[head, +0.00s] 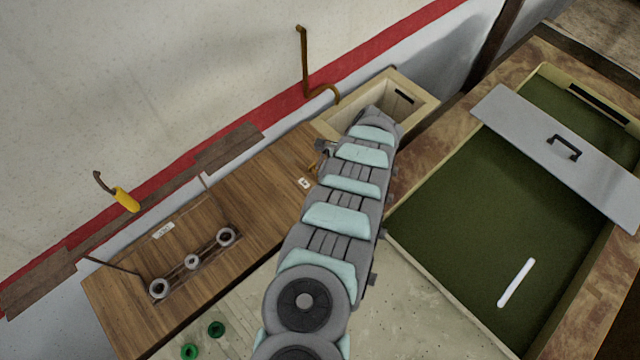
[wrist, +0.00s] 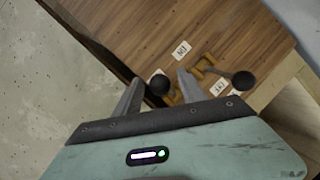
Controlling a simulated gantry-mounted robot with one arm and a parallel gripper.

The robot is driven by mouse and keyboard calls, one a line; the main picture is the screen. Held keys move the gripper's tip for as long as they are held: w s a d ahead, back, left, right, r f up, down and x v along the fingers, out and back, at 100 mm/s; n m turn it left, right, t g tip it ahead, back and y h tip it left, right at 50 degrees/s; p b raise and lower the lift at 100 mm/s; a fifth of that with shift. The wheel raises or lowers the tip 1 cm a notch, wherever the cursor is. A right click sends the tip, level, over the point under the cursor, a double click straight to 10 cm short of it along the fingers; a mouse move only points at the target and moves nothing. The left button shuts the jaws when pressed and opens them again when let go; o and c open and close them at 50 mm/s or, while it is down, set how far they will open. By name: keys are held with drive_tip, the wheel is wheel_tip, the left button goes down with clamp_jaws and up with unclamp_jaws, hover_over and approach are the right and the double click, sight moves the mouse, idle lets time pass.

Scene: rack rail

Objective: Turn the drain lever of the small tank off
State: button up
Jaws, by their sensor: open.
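Two brass valve fittings with round black knobs show in the wrist view, on the front of the wooden cabinet. The left knob (wrist: 160,85) appears between my open fingers in the picture; I cannot tell if they touch it. The right knob (wrist: 243,79) is on a lever arm joined to a brass body (wrist: 204,66), right of my fingers. My gripper (wrist: 158,77) is open and empty. In the head view my arm hides it. A pale wooden box (head: 424,112), seemingly the small tank, stands at the cabinet's far end. I cannot tell which knob belongs to its drain.
Small white labels (wrist: 180,50) sit by the valves, lettering unclear. The wooden cabinet top (head: 262,190) has several grey rings at left. A large green-lined tank (head: 450,215) with a grey lid (head: 540,135) stands at right. A brown pipe (head: 304,65) rises behind the box.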

drive_tip(key=shift+x, duration=1.7)
drive_tip(key=shift+c, duration=0.3)
clamp_jaws()
